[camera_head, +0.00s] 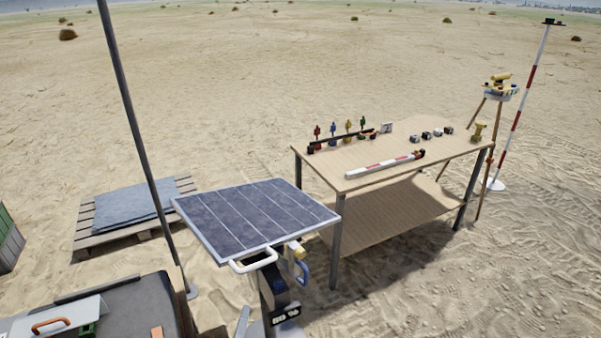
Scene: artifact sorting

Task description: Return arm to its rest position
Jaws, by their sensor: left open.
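My left gripper (249,324) shows only in part at the bottom edge, as a pale grey shape beside the dark post of the solar panel (258,216). It is open, and I see nothing held in it. Its arm is mostly out of the picture. The gripper is well apart from the table and the small things on it. My right gripper and arm are not in view.
A wooden table (365,180) carries small figures, blocks and a red-and-white scale bar (385,164). A pallet (135,227) lies left. A dark case (140,303) stands at the lower left. A tall dark pole (140,140) rises near the panel. Open sand lies beyond.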

